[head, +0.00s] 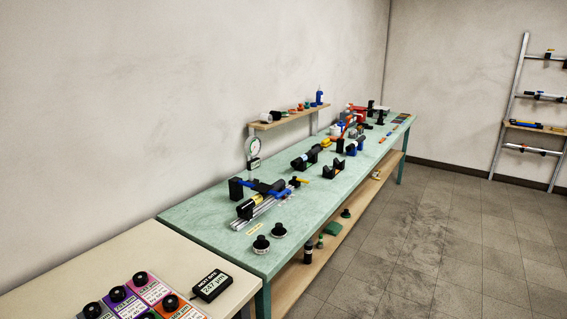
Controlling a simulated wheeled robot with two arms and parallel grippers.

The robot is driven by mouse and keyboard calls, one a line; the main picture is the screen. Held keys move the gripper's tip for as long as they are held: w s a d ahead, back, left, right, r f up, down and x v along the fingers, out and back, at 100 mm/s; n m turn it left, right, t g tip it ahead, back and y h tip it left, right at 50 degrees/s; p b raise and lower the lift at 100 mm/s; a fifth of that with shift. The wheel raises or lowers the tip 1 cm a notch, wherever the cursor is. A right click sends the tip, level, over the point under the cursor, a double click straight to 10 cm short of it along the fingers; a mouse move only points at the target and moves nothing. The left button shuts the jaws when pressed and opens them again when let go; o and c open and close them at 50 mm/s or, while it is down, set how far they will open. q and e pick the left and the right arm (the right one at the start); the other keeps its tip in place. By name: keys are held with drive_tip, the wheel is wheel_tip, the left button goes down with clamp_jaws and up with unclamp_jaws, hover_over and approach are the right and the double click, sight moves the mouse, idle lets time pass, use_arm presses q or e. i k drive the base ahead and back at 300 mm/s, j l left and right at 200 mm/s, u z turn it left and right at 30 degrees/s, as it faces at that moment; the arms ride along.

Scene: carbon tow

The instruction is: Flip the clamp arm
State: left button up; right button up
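A fixture (262,205) with silver rails, black blocks and a blue part sits on the near part of the green workbench (190,215). A small lever with a yellow end (299,180) sticks out at its right side. It may be the clamp arm, but it is too small to be sure. Neither of my grippers is in view.
A cream table (110,268) with coloured cards and a small display (211,285) is in the foreground. The tiled floor (430,240) at right is clear.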

sight(348, 118)
drive_tip(key=i+l+u, duration=0.15)
drive_tip(key=l, duration=0.2)
drive_tip(key=i+l+u, duration=0.15)
drive_tip(key=l, duration=0.25)
drive_tip(key=i+l+u, duration=0.2)
drive_tip(key=l, duration=0.2)
drive_tip(key=i+l+u, duration=0.15)
drive_tip(key=l, duration=0.3)
drive_tip(key=i+l, duration=0.1)
drive_tip(key=l, duration=0.3)
drive_tip(key=i+l, duration=0.15)
drive_tip(key=l, duration=0.25)
drive_tip(key=i+l, duration=0.1)
drive_tip(key=l, duration=0.3)
drive_tip(key=i+l, duration=0.1)
drive_tip(key=l, duration=0.3)
drive_tip(key=i+l, duration=0.1)
drive_tip(key=l, duration=0.3)
drive_tip(key=i+l, duration=0.15)
drive_tip(key=l, duration=0.25)
drive_tip(key=u, duration=0.05)
